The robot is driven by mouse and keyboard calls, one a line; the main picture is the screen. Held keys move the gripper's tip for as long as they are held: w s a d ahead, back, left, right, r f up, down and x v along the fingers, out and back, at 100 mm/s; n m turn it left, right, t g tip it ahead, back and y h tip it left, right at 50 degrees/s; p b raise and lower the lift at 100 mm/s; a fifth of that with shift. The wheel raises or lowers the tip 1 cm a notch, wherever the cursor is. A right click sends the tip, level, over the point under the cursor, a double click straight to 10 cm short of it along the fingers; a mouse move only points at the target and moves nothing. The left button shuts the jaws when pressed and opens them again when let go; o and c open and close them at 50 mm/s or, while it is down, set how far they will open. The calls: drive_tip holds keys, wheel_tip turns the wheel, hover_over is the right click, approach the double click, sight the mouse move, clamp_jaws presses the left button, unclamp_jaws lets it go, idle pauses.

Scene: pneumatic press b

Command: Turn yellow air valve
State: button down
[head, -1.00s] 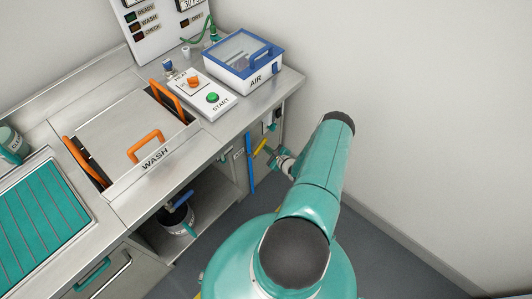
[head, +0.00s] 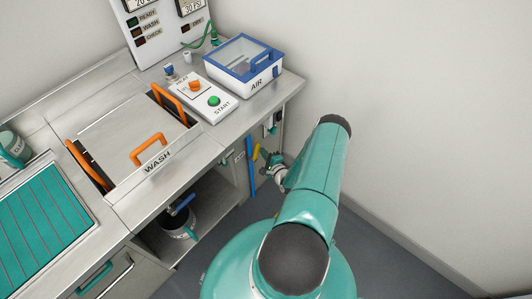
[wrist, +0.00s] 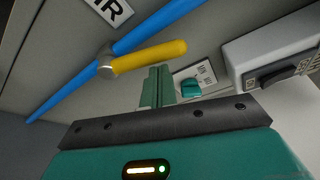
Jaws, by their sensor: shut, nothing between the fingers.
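The yellow air valve handle (wrist: 150,57) shows in the wrist view. It pivots on a metal hub (wrist: 105,66) on a blue pipe (wrist: 65,92) and lies at a slight angle to that pipe. In the head view the yellow handle (head: 256,153) is small, beside the blue pipe (head: 251,180) under the counter's right end. My gripper (wrist: 157,72) is shut and empty, its fingertips just below the handle in the wrist picture. I cannot tell whether they touch it. In the head view my gripper (head: 276,163) is just right of the handle, partly hidden by my arm.
A teal knob on a white plate (wrist: 190,88) and a grey-white box (wrist: 270,50) sit to the right of my fingers. The counter edge (head: 275,110) overhangs the valve area. A plain wall (head: 410,110) stands to the right.

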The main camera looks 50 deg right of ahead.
drive_tip(key=shift+a+r, duration=0.2)
drive_tip(key=shift+a, duration=0.65)
drive_tip(key=s, duration=1.1)
drive_tip(key=shift+s, duration=0.35)
